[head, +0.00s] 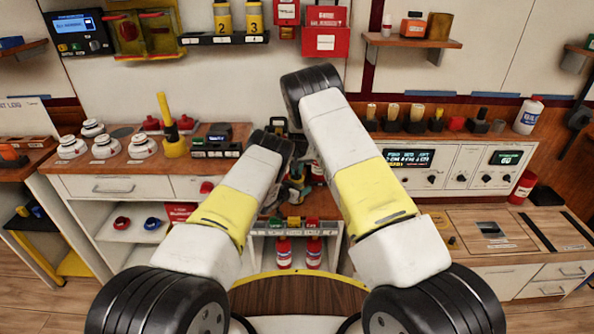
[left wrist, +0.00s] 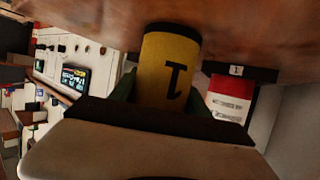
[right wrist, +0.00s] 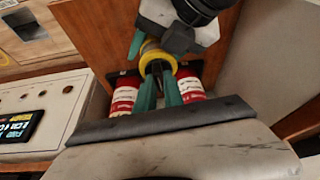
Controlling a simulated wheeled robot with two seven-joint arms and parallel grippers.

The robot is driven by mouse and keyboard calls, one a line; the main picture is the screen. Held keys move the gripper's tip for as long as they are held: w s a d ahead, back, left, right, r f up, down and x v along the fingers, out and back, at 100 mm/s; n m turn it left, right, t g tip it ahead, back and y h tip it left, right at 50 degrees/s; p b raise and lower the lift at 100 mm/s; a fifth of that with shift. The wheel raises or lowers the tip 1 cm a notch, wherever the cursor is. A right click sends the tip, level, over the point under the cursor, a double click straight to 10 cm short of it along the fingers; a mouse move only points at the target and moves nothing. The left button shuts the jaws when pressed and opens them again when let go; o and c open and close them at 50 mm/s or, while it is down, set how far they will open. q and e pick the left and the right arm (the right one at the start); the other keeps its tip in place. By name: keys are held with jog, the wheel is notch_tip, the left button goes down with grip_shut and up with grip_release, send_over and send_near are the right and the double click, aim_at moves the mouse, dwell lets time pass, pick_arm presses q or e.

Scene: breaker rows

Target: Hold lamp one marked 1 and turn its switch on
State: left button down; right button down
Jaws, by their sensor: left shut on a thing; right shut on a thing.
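Lamp one is a yellow cylinder (left wrist: 168,70) with a black rim and a black "1", which appears upside down in the left wrist view. My left gripper (left wrist: 163,92) is shut on its body, one green finger on each side. In the right wrist view the lamp's round yellow end (right wrist: 154,52) faces me. My right gripper (right wrist: 159,78) is shut on a small dark part at the middle of that end, seemingly the switch. Its setting cannot be made out. In the head view my arms hide most of the lamp and both grippers.
Yellow lamps marked 2 (head: 222,22) and 3 (head: 255,22) stand on a wall rack at the back. Red canisters (head: 283,252) stand low between the counters. White round devices (head: 71,147) sit on the left counter. A control panel (head: 452,166) is at right.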

jog(key=m+h, duration=0.2)
jog(key=m, duration=0.3)
jog(key=shift+m, duration=0.3)
dwell(0.4)
jog(key=c, duration=1.4)
grip_release()
jog(key=shift+a, duration=0.1)
jog(key=shift+c, duration=0.2)
jog(key=v, duration=1.2)
jog(key=shift+w+a, duration=0.1)
jog(key=shift+w, duration=0.1)
